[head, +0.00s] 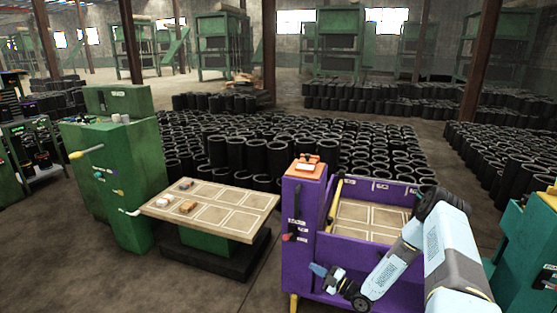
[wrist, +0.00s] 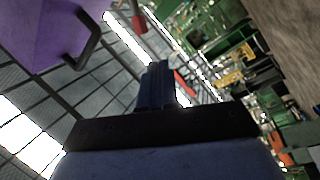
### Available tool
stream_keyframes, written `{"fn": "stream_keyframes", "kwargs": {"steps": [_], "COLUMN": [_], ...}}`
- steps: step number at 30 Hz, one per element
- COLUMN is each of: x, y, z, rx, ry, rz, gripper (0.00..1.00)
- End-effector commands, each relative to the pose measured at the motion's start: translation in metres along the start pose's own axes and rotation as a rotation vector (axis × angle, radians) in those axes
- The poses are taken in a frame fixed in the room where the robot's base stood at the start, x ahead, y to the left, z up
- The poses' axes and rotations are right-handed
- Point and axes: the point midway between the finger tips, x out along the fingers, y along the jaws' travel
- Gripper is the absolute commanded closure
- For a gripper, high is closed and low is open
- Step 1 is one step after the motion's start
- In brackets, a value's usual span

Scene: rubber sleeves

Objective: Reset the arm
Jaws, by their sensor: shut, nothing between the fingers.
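My arm shows at the lower right of the head view, folded in front of the purple machine (head: 355,255). My gripper (head: 318,270) is at the arm's left end, near the front of that machine's left post. In the wrist view my gripper (wrist: 157,85) has its dark blue fingers together with nothing between them. The wrist view is strongly tilted and shows part of a purple surface with a dark handle (wrist: 88,42) at the upper left, apart from the fingers.
A green machine (head: 110,180) with a wooden panelled table (head: 262,200) stands to the left, with small blocks (head: 187,207) on it. A teal machine (head: 530,245) is at the right edge. Many black rubber sleeves (head: 300,150) fill the floor behind. Bare floor lies between the table and the purple machine.

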Motion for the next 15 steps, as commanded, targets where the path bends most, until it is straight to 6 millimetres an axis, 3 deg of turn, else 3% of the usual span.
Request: {"fn": "stream_keyframes", "kwargs": {"steps": [15], "x": [0.031], "y": [0.121], "z": [0.007], "rx": [-0.016], "ry": [-0.304], "rz": [-0.286], "gripper": [1.00]}}
